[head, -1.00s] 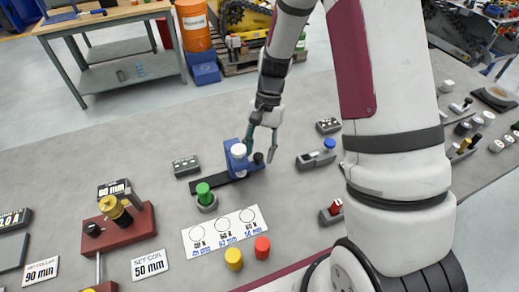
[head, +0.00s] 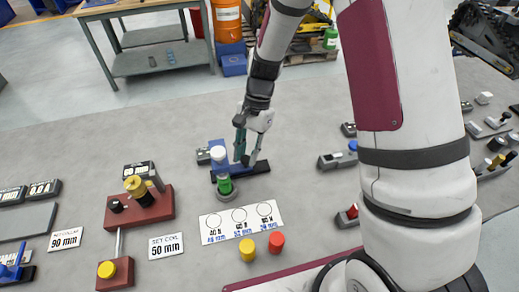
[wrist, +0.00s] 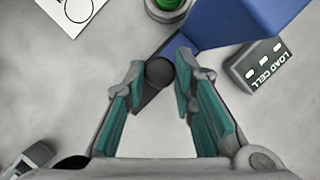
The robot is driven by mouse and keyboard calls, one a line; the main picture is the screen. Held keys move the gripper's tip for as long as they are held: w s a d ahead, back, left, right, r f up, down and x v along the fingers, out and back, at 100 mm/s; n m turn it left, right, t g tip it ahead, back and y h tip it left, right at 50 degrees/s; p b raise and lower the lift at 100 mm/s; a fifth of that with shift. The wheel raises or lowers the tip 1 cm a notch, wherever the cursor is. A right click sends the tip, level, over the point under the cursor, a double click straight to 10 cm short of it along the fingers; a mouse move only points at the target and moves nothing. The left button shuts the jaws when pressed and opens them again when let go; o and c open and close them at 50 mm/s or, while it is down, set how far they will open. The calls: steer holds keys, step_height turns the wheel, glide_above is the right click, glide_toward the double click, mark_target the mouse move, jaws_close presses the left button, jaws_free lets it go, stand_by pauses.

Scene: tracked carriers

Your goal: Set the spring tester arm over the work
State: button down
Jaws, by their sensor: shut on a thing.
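My gripper (head: 245,157) is low at the tester's right side. In the wrist view, a round black knob (wrist: 160,72) on a dark bar sits between my fingertips, and my gripper is shut on it. A green piece (head: 225,185) stands in a grey cup in front of the tester.
A white card with several circles (head: 240,222) lies in front, with yellow (head: 247,249) and red (head: 276,241) pieces near it. A load cell box (wrist: 265,68) is beside the tester. A red-brown fixture (head: 155,207) stands left. A grey device (head: 338,160) is right.

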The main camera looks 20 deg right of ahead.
steer(key=shift+a, duration=0.25)
steer(key=c, duration=1.3)
jaws_free()
steer(key=shift+a, duration=0.1)
steer(key=shift+c, duration=0.2)
steer(key=v, duration=1.2)
